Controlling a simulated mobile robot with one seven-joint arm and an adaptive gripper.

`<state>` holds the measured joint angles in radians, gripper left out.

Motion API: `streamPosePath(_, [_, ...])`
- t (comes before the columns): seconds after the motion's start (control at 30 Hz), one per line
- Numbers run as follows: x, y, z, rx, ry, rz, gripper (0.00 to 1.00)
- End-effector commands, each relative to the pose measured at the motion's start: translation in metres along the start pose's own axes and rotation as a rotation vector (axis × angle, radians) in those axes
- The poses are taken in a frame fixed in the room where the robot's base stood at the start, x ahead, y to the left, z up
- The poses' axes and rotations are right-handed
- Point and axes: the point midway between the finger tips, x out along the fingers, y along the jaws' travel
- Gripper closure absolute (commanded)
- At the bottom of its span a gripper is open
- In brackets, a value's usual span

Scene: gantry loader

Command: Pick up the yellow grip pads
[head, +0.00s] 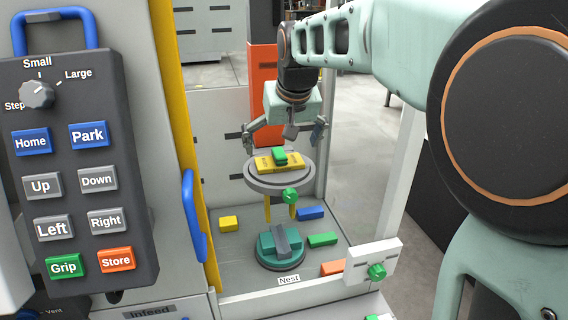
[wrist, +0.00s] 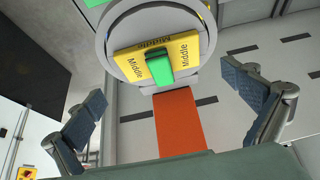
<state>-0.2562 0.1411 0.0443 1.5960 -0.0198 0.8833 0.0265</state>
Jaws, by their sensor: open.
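A yellow piece (head: 263,164) with a green block (head: 280,156) across its middle sits on a round grey disc (head: 255,183). In the wrist view the yellow piece (wrist: 184,47) reads "Middle" on several faces, and the green block (wrist: 160,70) stands out from it. I cannot tell whether the yellow piece is one part or separate pads. My gripper (head: 285,138) is open and empty, close to the disc, its fingers spread to either side of the yellow piece. In the wrist view both fingers (wrist: 168,105) stand apart, touching nothing.
Below the disc, a teal nest (head: 266,249) stands on the grey floor plate. Small blocks lie around it: yellow (head: 228,223), blue (head: 311,212), green (head: 323,239). A control pendant (head: 70,170) and a blue handle (head: 193,215) are at left. An orange panel (head: 263,85) stands behind.

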Motion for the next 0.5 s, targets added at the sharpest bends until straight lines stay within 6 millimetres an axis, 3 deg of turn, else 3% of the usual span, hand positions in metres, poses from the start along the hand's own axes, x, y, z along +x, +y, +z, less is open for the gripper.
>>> streamPosePath(0.3, [0.043, -0.002, 0.0, 0.0, -0.002, 0.0, 0.0])
streamPosePath(0.5, [0.046, -0.002, -0.001, 0.0, -0.001, 0.0, 0.0])
